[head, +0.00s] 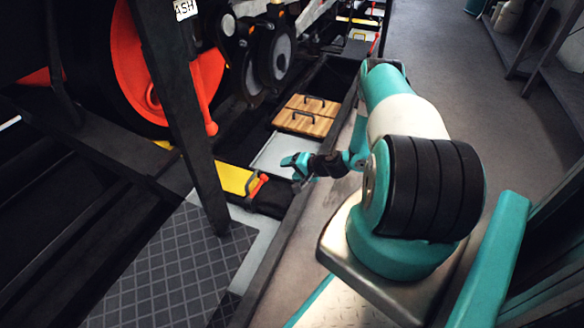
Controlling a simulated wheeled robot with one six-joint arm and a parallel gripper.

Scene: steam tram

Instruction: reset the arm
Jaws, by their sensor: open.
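My arm, teal and white with black ribbed bands, reaches forward from the lower right of the head view and bends down to the left. My gripper (294,168) is small in the picture, at the left end of the arm. It hangs above the edge of a sunken channel, near a pale panel (277,153). It is open, and I see nothing held in it. The exact gap between its fingers is too small to make out.
Left of my gripper are a yellow plate (232,178) and a red-orange handle (256,187). Wooden lids (304,122) with dark handles lie beyond. A dark post (188,110), red wheel (135,65) and tread plate (160,275) stand left. The grey floor (450,60) behind is clear.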

